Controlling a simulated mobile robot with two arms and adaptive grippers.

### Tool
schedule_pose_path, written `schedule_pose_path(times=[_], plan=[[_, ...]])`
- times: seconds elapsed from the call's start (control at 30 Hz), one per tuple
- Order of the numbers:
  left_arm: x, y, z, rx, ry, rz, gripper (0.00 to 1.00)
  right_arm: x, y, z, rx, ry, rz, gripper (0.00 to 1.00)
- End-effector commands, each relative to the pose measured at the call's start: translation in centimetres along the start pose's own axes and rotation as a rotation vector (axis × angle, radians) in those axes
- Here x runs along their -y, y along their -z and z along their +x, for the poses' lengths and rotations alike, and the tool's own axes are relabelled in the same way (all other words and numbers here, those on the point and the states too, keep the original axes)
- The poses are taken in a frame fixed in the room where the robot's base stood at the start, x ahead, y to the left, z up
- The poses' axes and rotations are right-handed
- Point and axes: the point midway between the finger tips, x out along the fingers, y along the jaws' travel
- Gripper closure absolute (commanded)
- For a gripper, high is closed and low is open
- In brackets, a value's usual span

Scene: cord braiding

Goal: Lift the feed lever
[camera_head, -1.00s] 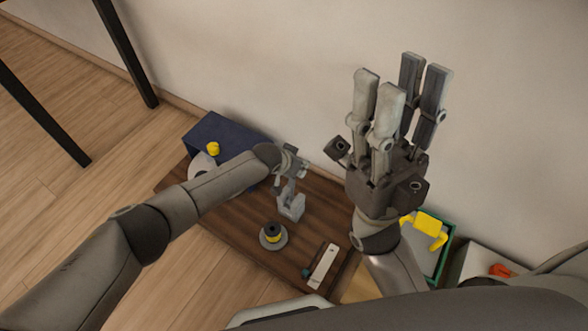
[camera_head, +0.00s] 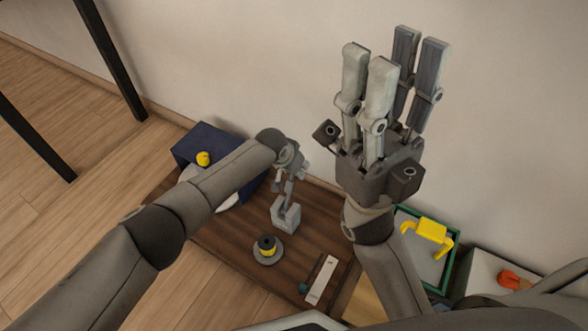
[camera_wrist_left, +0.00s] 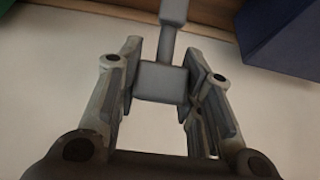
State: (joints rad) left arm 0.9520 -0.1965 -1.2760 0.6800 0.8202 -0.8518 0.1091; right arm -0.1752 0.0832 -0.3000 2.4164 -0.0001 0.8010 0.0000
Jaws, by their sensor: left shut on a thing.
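The feed lever (camera_head: 289,191) is a thin grey stem rising from a grey block-shaped base (camera_head: 286,214) on a dark brown board (camera_head: 225,240). My left gripper (camera_head: 293,166) is at the lever's upper end, above the base. In the left wrist view, the lever's grey block-like end (camera_wrist_left: 163,83) sits between the fingers of my left gripper (camera_wrist_left: 160,90), which is shut on it. In the head view, my left gripper partly hides the lever's top. My right gripper (camera_head: 393,55) is open and empty, fingers upward, well to the right of the lever.
A yellow-and-black spool on a grey disc (camera_head: 266,250) stands in front of the lever base. A dark blue box (camera_head: 200,140) is at the board's back left. A pale bar (camera_head: 321,280) lies at right. A green-rimmed tray (camera_head: 446,272) holds a yellow object (camera_head: 431,230).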

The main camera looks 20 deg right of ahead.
Motion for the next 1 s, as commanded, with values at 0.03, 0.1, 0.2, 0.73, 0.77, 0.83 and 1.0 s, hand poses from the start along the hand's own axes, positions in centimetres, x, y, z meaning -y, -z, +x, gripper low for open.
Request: schedule_pose_path(times=[0.03,0.1,0.2,0.73,0.77,0.83,1.0], plan=[[0.12,0.62,-0.17,-0.011,0.003,0.003,1.0,0.01,0.0,0.0,-0.003,0.001,0.0,0.6],[0.13,0.65,-0.15,-0.008,0.003,0.002,1.0,0.01,-0.01,0.05,-0.005,0.002,-0.001,0.6],[0.14,0.69,-0.16,-0.006,0.003,0.002,1.0,0.02,-0.02,0.13,-0.008,0.003,-0.001,0.6],[0.12,0.58,-0.13,-0.002,0.002,0.002,0.49,0.03,-0.03,0.21,-0.009,0.004,-0.001,0.6],[0.11,0.53,-0.1,-0.001,0.002,0.001,0.45,0.03,-0.03,0.21,-0.009,0.004,-0.001,0.6],[0.09,0.43,-0.05,0.001,0.002,0.001,0.43,0.03,-0.03,0.2,-0.009,0.004,-0.001,0.6],[0.06,0.29,0.02,0.004,0.001,0.001,0.43,0.03,-0.03,0.19,-0.009,0.004,-0.001,0.6]])
